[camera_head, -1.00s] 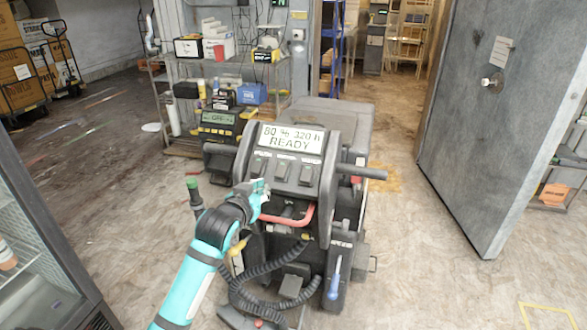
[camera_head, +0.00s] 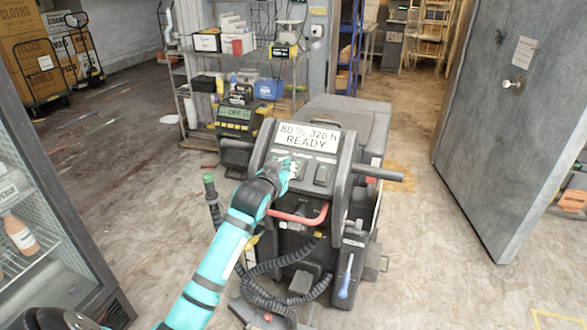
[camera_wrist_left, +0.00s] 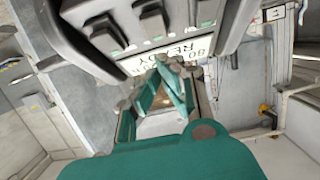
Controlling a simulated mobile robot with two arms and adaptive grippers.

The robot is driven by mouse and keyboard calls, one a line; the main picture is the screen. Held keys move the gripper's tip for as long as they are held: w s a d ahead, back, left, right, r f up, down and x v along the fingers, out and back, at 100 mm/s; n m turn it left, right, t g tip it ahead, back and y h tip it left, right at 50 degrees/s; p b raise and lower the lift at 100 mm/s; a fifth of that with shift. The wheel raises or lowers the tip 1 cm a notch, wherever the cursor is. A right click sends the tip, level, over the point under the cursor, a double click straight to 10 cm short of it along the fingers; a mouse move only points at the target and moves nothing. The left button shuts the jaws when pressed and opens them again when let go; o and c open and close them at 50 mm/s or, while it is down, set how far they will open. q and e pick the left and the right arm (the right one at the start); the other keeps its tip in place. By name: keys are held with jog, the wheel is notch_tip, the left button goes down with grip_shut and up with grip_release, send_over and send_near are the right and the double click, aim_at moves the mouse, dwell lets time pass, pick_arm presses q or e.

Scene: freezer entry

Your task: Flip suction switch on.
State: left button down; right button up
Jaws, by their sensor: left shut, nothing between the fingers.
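The floor-cleaning machine (camera_head: 350,135) stands in the middle, with a lit display (camera_head: 308,137) reading "80 % 320 h READY". Below the display is a dark panel with a row of rocker switches; the right-hand switch (camera_head: 322,175) is clear to see. Their small labels are unreadable, so I cannot tell which is suction. My left gripper (camera_head: 290,166) is shut and empty, over the left-to-middle part of the panel, hiding switches there. In the left wrist view, its fingertips (camera_wrist_left: 171,66) overlap the display, near the dark switches (camera_wrist_left: 152,20); contact is unclear.
A red bar (camera_head: 297,217) crosses the machine's front below the panel, with a black hose (camera_head: 262,290) underneath. A glass-fronted cabinet (camera_head: 50,200) is at left. A heavy grey door (camera_head: 505,130) stands at right. A loaded shelf (camera_head: 240,75) is behind.

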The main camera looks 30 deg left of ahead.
aim_at(299, 165)
pick_arm(q)
jog(key=w+f, duration=0.2)
jog(key=w+a+f, duration=0.1)
jog(key=w+f, duration=0.1)
jog(key=shift+w+p, duration=0.25)
jog(key=shift+p, duration=0.15)
